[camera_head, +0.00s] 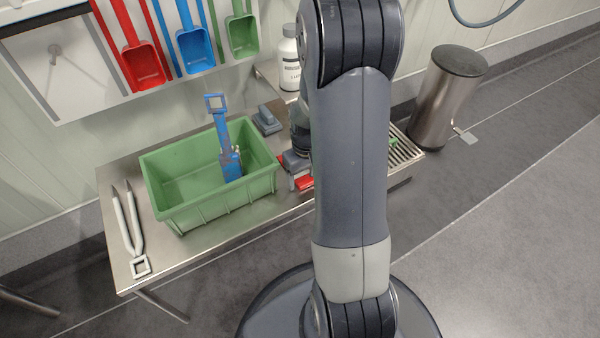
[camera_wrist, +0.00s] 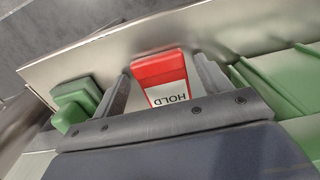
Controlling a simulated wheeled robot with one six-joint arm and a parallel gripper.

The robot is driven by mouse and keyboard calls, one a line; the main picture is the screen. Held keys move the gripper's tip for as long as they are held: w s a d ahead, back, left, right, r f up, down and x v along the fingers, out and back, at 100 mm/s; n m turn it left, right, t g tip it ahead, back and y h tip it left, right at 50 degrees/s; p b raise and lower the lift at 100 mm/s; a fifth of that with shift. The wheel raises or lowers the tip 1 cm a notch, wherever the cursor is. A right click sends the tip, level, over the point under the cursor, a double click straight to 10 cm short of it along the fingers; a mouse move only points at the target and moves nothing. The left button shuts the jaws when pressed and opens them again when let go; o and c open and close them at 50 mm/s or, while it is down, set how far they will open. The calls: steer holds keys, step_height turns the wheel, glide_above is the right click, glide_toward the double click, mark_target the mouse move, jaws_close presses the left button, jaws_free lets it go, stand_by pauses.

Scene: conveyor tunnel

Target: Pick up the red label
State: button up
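The red label (camera_wrist: 160,66) is a red-topped piece with a white face reading "HOLD", upside down in the wrist view. It lies near the metal table's edge. In the head view its red part (camera_head: 304,183) shows beside my arm, the rest hidden. My gripper (camera_wrist: 164,72) is open, with one finger on either side of the label and narrow gaps visible between. In the head view my gripper (camera_head: 296,160) is low over the table, right of the green crate, and partly hidden by my arm.
The green crate (camera_head: 215,205) holds a blue tool (camera_head: 229,155); its wall (camera_wrist: 270,92) is close beside my right finger in the wrist view. A green block (camera_wrist: 76,102) is on the other side.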

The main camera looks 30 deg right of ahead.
steer(key=c, duration=0.9)
steer(key=shift+o, duration=0.2)
step_height(320, 180, up, 10)
steer(key=p, duration=0.4)
steer(key=o, duration=0.5)
steer(key=shift+c, duration=0.2)
steer(key=c, duration=0.9)
